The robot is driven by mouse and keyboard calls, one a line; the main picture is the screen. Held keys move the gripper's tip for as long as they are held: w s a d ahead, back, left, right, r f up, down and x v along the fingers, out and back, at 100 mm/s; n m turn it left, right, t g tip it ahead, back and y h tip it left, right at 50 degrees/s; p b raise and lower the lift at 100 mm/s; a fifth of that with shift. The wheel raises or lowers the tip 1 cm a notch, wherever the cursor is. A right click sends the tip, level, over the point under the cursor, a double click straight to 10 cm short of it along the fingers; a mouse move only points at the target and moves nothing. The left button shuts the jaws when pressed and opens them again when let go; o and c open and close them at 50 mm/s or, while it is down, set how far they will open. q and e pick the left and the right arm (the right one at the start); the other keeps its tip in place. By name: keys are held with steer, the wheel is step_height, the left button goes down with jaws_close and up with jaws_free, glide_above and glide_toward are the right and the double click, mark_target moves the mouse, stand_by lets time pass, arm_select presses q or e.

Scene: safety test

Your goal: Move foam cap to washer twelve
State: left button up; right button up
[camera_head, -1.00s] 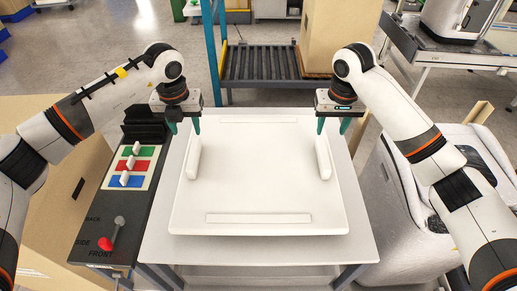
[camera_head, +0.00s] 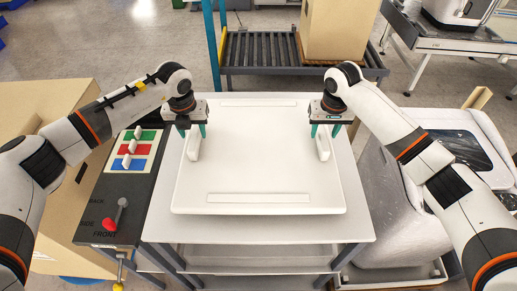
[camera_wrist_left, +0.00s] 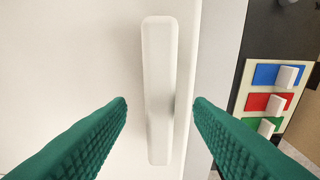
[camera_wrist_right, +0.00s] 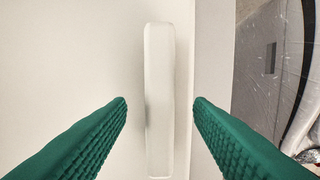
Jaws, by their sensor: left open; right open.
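The foam cap (camera_head: 256,165) is a broad white slab lying flat on a light table (camera_head: 260,230). It has a raised upright ridge on its left and another on its right. My left gripper (camera_head: 192,132) is open at the left ridge (camera_head: 194,146). In the left wrist view that ridge (camera_wrist_left: 157,90) stands between the green fingers, with a gap on both sides. My right gripper (camera_head: 325,131) is open at the right ridge (camera_head: 322,148). In the right wrist view that ridge (camera_wrist_right: 159,100) stands between the fingers, apart from both. I cannot identify washer twelve.
A black control panel (camera_head: 105,195) with coloured switches and a red-knobbed lever (camera_head: 110,224) stands left of the table. A roller conveyor (camera_head: 265,55) with a cardboard box (camera_head: 335,30) is behind. A white, dark-windowed unit (camera_head: 400,225) stands close on the right.

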arm_select(q)
steer(key=shift+w+f, duration=0.15)
steer(key=shift+f, duration=0.6)
steer(key=shift+w+f, duration=0.1)
steer(key=shift+f, duration=0.6)
arm_select(e)
steer(key=shift+w+f, duration=0.15)
steer(key=shift+f, duration=0.6)
steer(key=shift+w+f, duration=0.1)
steer(key=shift+f, duration=0.6)
arm_select(q)
jaws_close()
arm_select(e)
jaws_close()
